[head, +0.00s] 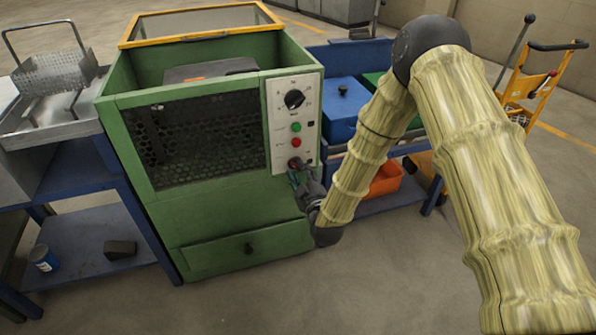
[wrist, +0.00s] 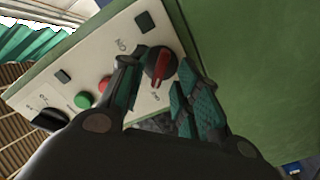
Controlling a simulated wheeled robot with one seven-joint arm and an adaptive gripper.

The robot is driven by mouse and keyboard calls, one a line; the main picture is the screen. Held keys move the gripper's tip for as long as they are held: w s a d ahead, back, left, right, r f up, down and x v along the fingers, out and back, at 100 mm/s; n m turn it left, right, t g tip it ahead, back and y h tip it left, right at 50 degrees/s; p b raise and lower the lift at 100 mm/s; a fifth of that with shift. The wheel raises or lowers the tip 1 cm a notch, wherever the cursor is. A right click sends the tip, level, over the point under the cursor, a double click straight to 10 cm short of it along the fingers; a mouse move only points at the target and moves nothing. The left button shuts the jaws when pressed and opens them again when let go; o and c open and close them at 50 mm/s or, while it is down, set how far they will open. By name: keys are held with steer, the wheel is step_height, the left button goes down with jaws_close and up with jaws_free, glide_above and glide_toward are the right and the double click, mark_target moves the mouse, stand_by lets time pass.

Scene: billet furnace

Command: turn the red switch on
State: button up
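The red switch (wrist: 160,66) is a rotary knob with a red bar on a black base, low on the white control panel (wrist: 142,28). In the wrist view its bar runs nearly upright, its lower end toward a small label. Another label, apparently ON, lies to its upper left. My gripper (wrist: 158,78) is open, with its teal-padded fingers on either side of the knob. I cannot tell whether they touch it. In the head view my gripper (head: 304,183) is just below the switch (head: 295,162), at the panel's lower end.
A green button (head: 296,127), a red button (head: 296,142) and a black dial (head: 294,99) sit above the switch on the green furnace (head: 228,215). A blue bench (head: 85,185) stands left, a cart with a blue box (head: 341,112) right. The front floor is clear.

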steer(key=shift+x, duration=1.1)
steer(key=shift+c, duration=0.4)
jaws_close()
